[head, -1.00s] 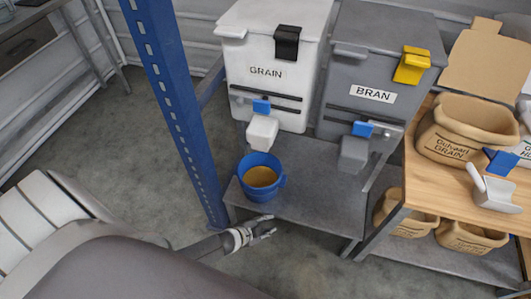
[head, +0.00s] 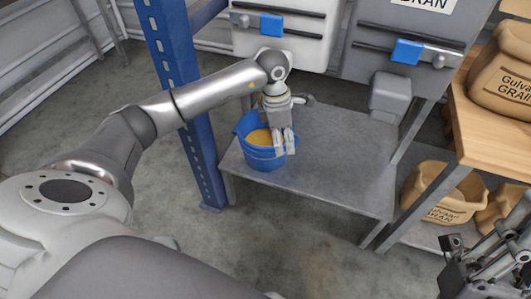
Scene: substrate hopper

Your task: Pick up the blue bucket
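The blue bucket (head: 258,158) stands upright on the grey low shelf (head: 335,180) and holds a yellow-brown fill. It is in the middle of the head view. My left gripper (head: 284,142) reaches down from above at the bucket's right side, where it covers part of the rim and the side handle. Its two pale fingers point down, close to each other. I cannot tell whether they are closed on the bucket. My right gripper (head: 462,262) is at the lower right corner, dark, partly cut off and away from the bucket.
A blue post (head: 185,100) stands left of the bucket. The white grain hopper (head: 307,45) and grey bran hopper (head: 385,55) are above and behind the shelf. A wooden table (head: 480,125) with sacks is at the right. The shelf right of the bucket is bare.

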